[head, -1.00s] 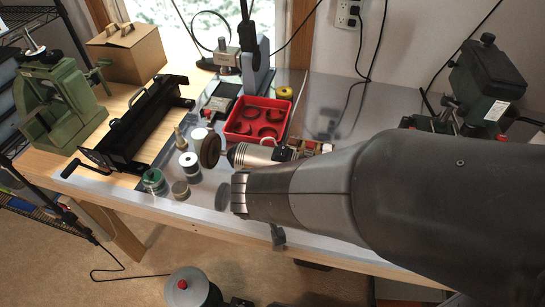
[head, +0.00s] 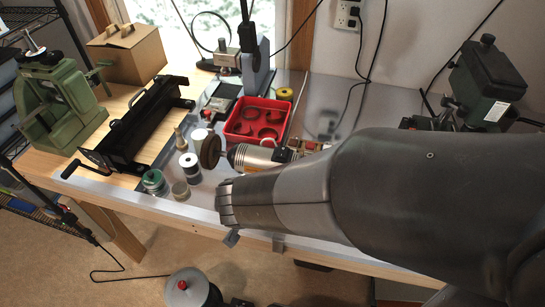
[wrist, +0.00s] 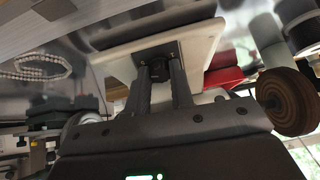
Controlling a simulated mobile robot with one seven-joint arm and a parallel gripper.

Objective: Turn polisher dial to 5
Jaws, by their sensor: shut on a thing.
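The polisher (head: 256,158) lies on the bench in the head view, with a silver motor body and a brown wheel (head: 210,151) at its left end. The wheel also shows at the right of the wrist view (wrist: 286,96). In the wrist view a small black dial (wrist: 158,69) sits on a pale panel (wrist: 202,48). My gripper (wrist: 161,76) has its two fingers on either side of the dial and is shut on it. The dial's marks and setting cannot be read. In the head view my arm hides the dial and the fingertips.
A red tray (head: 236,138) with dark rings stands behind the polisher. A black cranked machine (head: 135,125) is farther left. The bench's front edge (head: 120,194) runs below.

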